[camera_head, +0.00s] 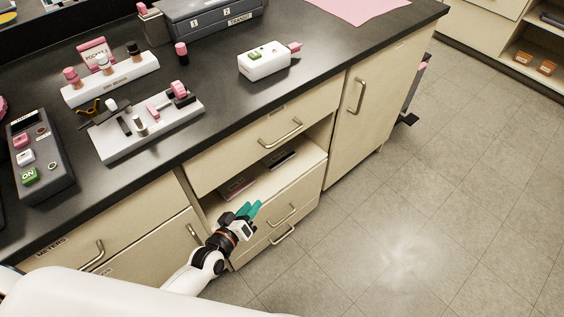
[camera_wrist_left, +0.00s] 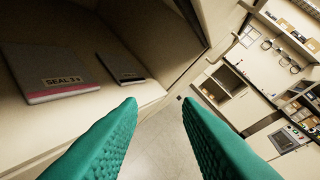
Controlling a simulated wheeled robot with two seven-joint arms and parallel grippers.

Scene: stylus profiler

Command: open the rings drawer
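No label reading "rings" is legible, so I cannot tell which drawer is the rings drawer. A cream drawer with a bar handle (camera_head: 281,134) sits under the black bench top; its small label is unreadable. It looks shut. Below it is an open space, then lower fronts with an upper handle (camera_head: 283,215) and a lower handle (camera_head: 283,235). My left gripper (camera_head: 253,210) has teal fingers and is in front of the open space, left of the lower handles. In the left wrist view its fingers (camera_wrist_left: 160,112) are apart with nothing between them. My right gripper is out of view.
A booklet marked SEAL (camera_wrist_left: 62,75) and a dark booklet (camera_wrist_left: 120,68) lie in the open space. A METERS drawer (camera_head: 98,235) is at left and a cupboard door (camera_head: 375,110) at right. Instruments stand on the bench top (camera_head: 225,118). The tiled floor (camera_head: 420,210) is clear.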

